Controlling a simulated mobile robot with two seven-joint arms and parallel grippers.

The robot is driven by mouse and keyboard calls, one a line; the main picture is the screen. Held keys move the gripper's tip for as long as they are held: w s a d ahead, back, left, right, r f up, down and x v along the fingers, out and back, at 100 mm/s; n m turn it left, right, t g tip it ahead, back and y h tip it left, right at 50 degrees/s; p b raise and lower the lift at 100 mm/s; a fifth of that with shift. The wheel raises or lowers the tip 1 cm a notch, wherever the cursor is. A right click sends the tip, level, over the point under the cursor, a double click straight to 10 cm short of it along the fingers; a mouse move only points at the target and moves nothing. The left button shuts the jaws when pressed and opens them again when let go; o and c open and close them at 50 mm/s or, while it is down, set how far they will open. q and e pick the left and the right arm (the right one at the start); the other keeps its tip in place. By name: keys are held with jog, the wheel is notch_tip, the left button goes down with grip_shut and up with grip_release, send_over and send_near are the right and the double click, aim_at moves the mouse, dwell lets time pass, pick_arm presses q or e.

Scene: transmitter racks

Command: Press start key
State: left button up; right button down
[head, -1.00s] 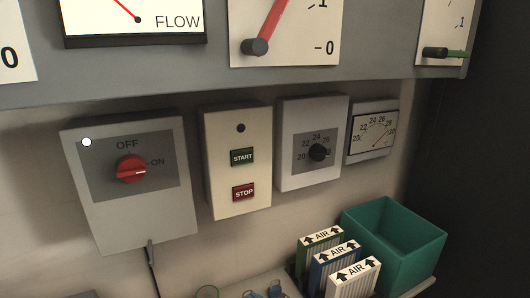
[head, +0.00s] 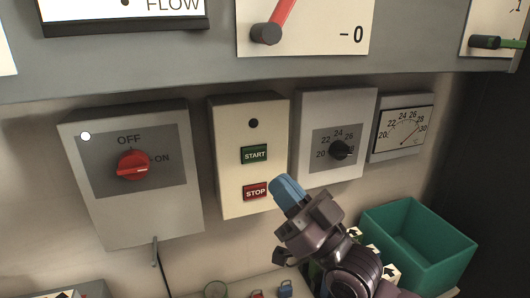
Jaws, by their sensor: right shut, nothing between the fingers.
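The green START key (head: 254,154) is on a cream box (head: 228,190) on the wall, below a dark round spot and above the red STOP key (head: 255,191). My right gripper (head: 286,188) comes in from the lower right. Its blue fingertips are shut and empty. In the picture they lie just right of the STOP key and below and right of the START key. Whether they touch the box I cannot tell. My left gripper is not in view.
A grey switch box with a red knob (head: 133,166) at ON hangs left. A dial box (head: 338,150) and a gauge (head: 402,132) hang right. A teal bin (head: 420,245) and air filters, partly hidden by my arm, stand below. A grey ledge with large gauges overhangs.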

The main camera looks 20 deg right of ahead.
aim_at(255, 155)
dwell(0.3)
jog(key=shift+w+a+b, duration=0.2)
jog(key=shift+w+b, duration=0.75)
jog(key=shift+w, duration=3.45)
jog(key=shift+w, duration=0.45)
